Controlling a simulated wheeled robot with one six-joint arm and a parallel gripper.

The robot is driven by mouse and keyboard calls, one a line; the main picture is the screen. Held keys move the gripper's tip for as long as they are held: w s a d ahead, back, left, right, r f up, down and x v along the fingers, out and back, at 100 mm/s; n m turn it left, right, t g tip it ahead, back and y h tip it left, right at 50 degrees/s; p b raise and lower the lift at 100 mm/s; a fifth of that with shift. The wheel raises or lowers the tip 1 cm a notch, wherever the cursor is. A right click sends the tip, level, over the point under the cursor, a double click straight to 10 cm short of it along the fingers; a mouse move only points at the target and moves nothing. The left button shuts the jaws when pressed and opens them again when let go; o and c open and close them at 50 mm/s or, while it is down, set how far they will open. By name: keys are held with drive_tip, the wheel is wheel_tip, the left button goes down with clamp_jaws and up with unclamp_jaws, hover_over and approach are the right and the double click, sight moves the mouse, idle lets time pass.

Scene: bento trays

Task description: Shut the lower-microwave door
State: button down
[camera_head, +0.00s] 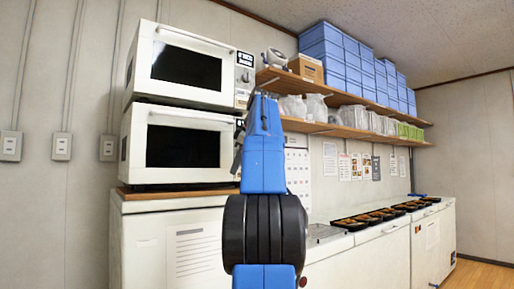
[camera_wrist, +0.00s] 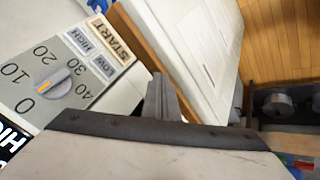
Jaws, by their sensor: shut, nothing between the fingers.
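The lower microwave (camera_head: 128,150) is white and stands on a wood-topped counter. Its door (camera_head: 183,147) has a dark window and a bar handle along the top; it looks flush with the front, though a small gap cannot be ruled out. My gripper (camera_head: 237,158) is beside the microwave's right front edge, partly hidden behind my blue arm. In the wrist view, my gripper's grey fingers (camera_wrist: 158,85) are together and empty. They point past a control panel (camera_wrist: 75,70) with a dial and a START button. Contact with the panel cannot be told.
An upper microwave (camera_head: 188,66) is stacked directly on the lower one. Shelves to the right hold blue bins (camera_head: 335,50) and bags. Black food trays (camera_head: 375,215) line the low counter at right. The wall at left is bare except for switches.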

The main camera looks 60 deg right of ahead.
drive_tip(key=s+d+r, duration=0.2)
drive_tip(key=s+r, duration=0.3)
drive_tip(key=r, duration=0.2)
idle(0.5)
drive_tip(key=shift+s, duration=0.1)
drive_tip(key=shift+a, duration=0.1)
